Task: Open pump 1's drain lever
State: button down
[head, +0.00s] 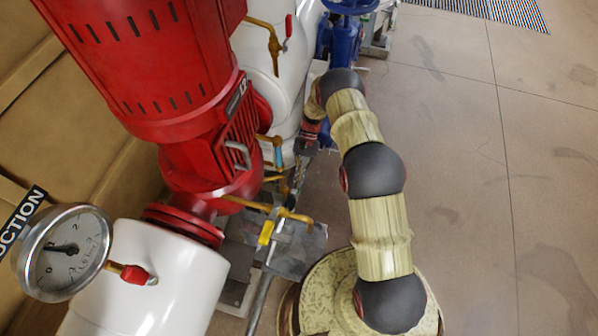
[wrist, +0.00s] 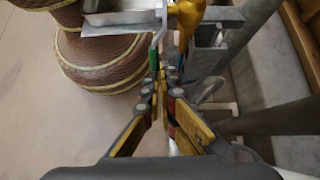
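My gripper (wrist: 166,78) reaches down beside the red pump (head: 205,150). Its fingers run close together in the wrist view, with almost no gap at the tips. A lever with a green sleeve (wrist: 153,56) is just beyond and left of the tips; I cannot tell if they touch. A brass pipe or valve (wrist: 188,22) is beside that lever. In the head view, brass drain fittings carry a yellow lever (head: 266,232) and a blue lever (head: 278,158). I cannot tell which lever is pump 1's. In the head view, the fingertips are hard to make out near the pump's base.
A white pipe (head: 150,280) with a pressure gauge (head: 65,252) is at the lower left. A brass fitting with a red lever (head: 288,25) is on a white pipe at the top. Blue equipment (head: 345,38) stands farther back. The floor (head: 460,150) at right is clear.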

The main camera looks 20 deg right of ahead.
aim_at(297, 192)
jog(key=shift+x, duration=2)
jog(key=shift+s+f, duration=0.1)
jog(key=v, duration=1.2)
